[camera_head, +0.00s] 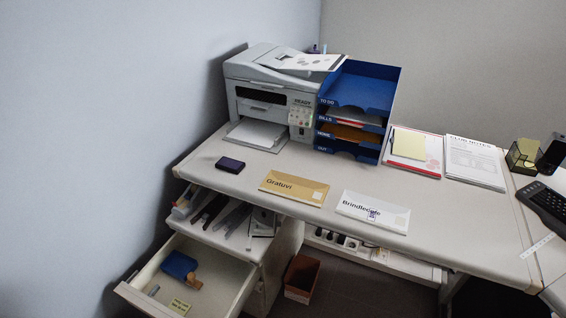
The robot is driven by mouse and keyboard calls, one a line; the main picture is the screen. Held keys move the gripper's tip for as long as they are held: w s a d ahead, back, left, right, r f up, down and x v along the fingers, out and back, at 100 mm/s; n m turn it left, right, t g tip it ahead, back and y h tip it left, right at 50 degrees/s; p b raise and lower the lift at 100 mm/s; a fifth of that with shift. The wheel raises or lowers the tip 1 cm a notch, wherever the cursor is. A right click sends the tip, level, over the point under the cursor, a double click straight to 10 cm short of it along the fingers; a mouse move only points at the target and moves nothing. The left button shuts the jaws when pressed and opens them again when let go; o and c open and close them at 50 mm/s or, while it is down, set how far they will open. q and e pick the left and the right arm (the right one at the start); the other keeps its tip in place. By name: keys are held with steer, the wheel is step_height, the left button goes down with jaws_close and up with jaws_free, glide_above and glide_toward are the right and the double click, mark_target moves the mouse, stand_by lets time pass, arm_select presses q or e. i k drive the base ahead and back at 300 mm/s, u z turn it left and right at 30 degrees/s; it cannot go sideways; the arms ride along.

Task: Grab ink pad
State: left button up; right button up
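A small flat dark navy box (230,165), which looks like a closed ink pad, lies on the desk at the left, in front of the printer. A brighter blue object (180,265) lies in the open lower drawer (237,272) at the lower left, beside a brown wooden piece (194,282) that may be a stamp. I cannot tell for sure which of the two blue things is the ink pad. Neither of my grippers is in view.
A printer (270,88) and a blue tray stack (362,95) stand at the back of the desk (450,225). A tan envelope (294,188) and a white envelope (373,211) lie near its front edge. The upper drawer (257,250) is open too. A bin (301,278) stands below.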

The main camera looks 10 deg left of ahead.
mark_target(235, 167)
steer(key=z, duration=0.25)
steer(key=i, duration=1.4)
steer(key=u, duration=1.6)
